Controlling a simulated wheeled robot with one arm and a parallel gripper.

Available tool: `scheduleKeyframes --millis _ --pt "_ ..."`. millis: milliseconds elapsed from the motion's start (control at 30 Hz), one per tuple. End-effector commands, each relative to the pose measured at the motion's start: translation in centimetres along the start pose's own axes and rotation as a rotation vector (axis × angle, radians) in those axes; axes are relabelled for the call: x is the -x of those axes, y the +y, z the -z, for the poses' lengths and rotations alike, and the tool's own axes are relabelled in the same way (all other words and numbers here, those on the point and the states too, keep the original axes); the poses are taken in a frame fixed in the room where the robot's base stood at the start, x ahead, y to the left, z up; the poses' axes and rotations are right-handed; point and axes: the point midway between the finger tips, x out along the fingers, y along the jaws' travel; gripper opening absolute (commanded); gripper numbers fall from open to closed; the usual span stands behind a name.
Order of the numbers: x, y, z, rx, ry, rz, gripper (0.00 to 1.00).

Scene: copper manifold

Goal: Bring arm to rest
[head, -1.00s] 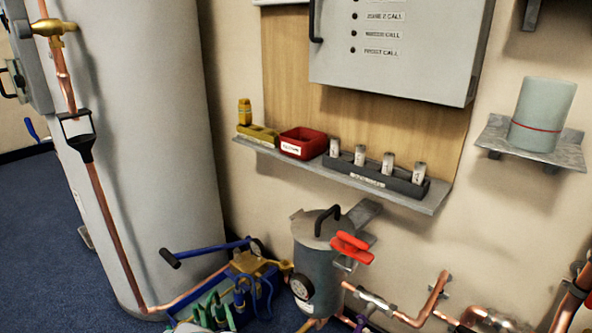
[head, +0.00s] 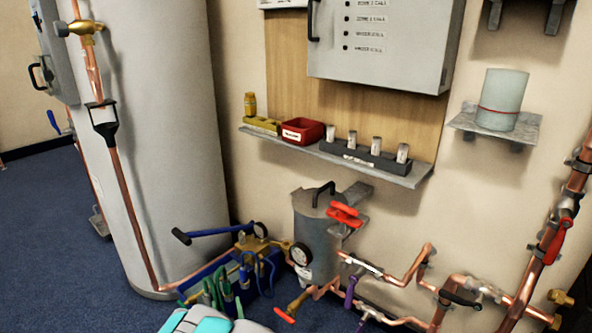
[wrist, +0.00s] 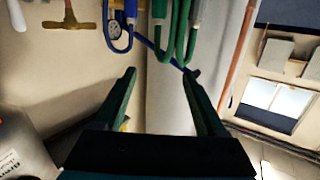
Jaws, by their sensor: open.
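My gripper (wrist: 160,72) is open in the wrist view, its two dark green fingers spread apart. Nothing is held between them. Behind the gap stands a tall pale cylinder surface, and green and blue looped handles hang at the top of that view. In the head view, a teal and white part of my arm shows at the bottom edge; the gripper's fingers cannot be made out there.
A tall grey tank (head: 165,140) stands at left. A blue tool tray (head: 262,290) lies low beside a grey canister (head: 317,240). Copper pipes with valves (head: 553,240) run at right. A wall shelf (head: 408,180) carries a red bin (head: 303,131). Blue floor at far left is clear.

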Motion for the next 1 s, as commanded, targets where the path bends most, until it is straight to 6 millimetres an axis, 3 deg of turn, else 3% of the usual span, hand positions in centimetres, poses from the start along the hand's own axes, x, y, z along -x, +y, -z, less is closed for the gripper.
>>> scheduleKeyframes --millis 333,533,767,1000 --pt "-1.2 5.8 2.6 -0.056 -0.179 -0.127 0.73" --pt "-0.1 10.4 4.7 -0.110 -0.361 -0.209 0.73" --pt "3.7 14.7 7.1 -0.170 -0.569 -0.266 0.73" --pt "9.9 17.9 9.7 -0.222 -0.784 -0.287 0.73"
